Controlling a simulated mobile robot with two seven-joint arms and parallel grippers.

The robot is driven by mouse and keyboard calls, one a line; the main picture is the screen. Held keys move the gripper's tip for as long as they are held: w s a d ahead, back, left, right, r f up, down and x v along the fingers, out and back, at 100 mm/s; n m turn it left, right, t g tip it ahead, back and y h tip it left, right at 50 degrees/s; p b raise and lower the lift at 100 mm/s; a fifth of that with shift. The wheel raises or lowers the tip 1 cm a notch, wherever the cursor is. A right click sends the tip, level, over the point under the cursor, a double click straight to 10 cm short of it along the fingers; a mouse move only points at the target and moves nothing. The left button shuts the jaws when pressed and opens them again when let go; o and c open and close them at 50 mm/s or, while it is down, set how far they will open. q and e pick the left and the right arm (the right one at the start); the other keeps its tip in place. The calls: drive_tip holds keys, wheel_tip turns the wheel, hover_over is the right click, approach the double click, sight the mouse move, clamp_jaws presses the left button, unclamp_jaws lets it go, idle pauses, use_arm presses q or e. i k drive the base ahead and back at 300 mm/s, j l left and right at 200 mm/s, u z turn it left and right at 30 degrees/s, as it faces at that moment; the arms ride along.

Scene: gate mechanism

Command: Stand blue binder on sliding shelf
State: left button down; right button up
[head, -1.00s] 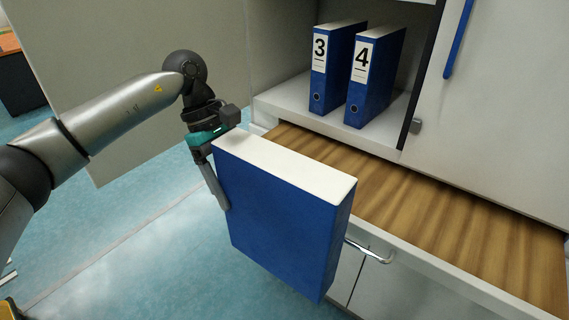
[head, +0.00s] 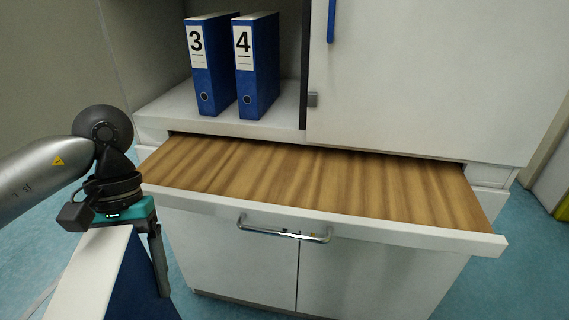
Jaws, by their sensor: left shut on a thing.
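My left gripper (head: 135,245) is shut on a blue binder (head: 134,290) at the lower left of the head view. The binder hangs below the gripper, with its white edge up, and the lower picture edge cuts it off. It is to the left of and in front of the pulled-out sliding shelf (head: 300,185), apart from it. The shelf has a bare wood-grain surface and a white front edge. My right gripper is not in view.
Blue binders 3 (head: 212,75) and 4 (head: 262,70) stand upright in the open compartment above the shelf. A white sliding door (head: 430,80) closes the right part. A metal handle (head: 285,233) sticks out below the shelf front. The whole shelf top is free.

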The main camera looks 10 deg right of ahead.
sight(411, 190)
drive_tip(key=i+j+z, duration=0.1)
drive_tip(key=z, duration=0.25)
drive_tip(key=j+z, duration=0.15)
drive_tip(key=z, duration=1.4)
